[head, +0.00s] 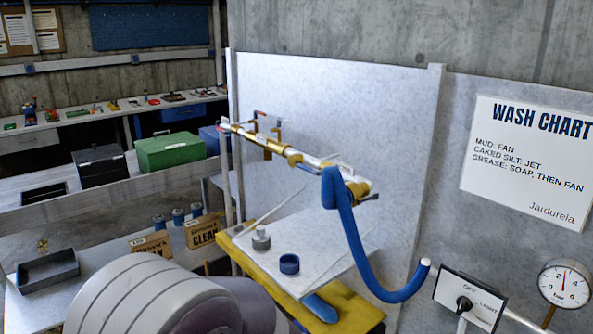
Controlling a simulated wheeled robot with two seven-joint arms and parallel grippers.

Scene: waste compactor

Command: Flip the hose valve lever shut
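A pipe with brass fittings (275,145) runs from the upper left toward the middle, in front of a pale wall panel. A thick blue hose (352,235) hangs from its near end by a brass fitting (357,188) and curves down to the right. Small levers or tap handles, one with a red tip (260,113), stand at the pipe's far end. A short blue strip (308,169) lies along the pipe near the hose; I cannot tell whether it is the hose valve lever or how the lever is set. Neither gripper shows in the head view.
A pale board with a blue ring (289,264) and a grey fitting (261,238) lies below the pipe over a yellow surface (355,306). A switch box (470,297) and pressure gauge (565,284) stand at the right. A green case (170,150) sits behind left.

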